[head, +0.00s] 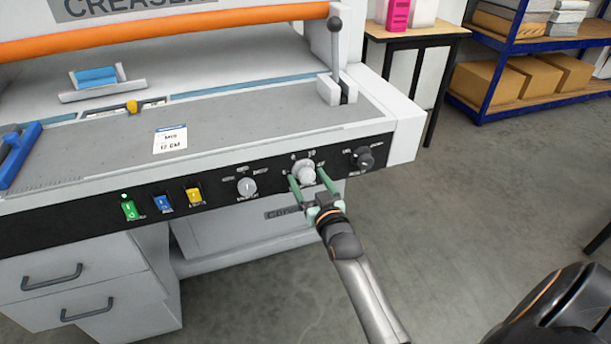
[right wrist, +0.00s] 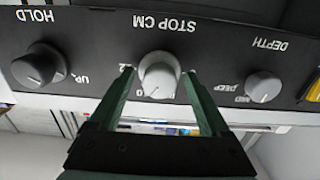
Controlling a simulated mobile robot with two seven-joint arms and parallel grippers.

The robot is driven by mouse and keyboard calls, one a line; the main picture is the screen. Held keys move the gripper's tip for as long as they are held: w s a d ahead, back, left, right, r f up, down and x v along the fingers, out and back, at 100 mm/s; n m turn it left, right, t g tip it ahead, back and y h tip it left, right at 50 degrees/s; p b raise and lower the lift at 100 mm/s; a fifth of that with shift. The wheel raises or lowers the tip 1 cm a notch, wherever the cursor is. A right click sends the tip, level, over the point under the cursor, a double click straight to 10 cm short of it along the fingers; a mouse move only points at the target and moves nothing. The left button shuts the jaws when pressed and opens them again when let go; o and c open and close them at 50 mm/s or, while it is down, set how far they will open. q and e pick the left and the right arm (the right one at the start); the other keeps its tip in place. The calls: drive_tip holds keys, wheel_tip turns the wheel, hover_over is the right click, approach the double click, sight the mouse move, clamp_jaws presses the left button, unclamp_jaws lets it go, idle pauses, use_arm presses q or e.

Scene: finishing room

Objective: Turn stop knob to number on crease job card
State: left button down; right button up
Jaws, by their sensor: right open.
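The light grey stop knob (head: 304,172) is on the creaser's black front panel. In the right wrist view the stop knob (right wrist: 158,76) appears upside down under the label "STOP CM". My right gripper (head: 309,183) is open, its two green fingers on either side of the knob; the right wrist view shows the same gripper (right wrist: 158,84) with small gaps or light contact, which I cannot tell. The scale numbers are partly hidden, and the knob's exact setting is unclear. The crease job card (head: 170,138) lies on the machine bed and reads "12 CM". My left gripper is out of view.
The depth knob (head: 246,187) and the black hold knob (head: 364,158) flank the stop knob. Green (head: 128,209), blue (head: 163,203) and yellow (head: 194,196) switches are farther left. A lever (head: 335,50) stands above the bed. Open floor lies right of the machine.

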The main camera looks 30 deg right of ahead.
drive_tip(key=shift+s, duration=0.1)
drive_tip(key=shift+c, duration=0.6)
drive_tip(key=shift+r, duration=0.1)
clamp_jaws()
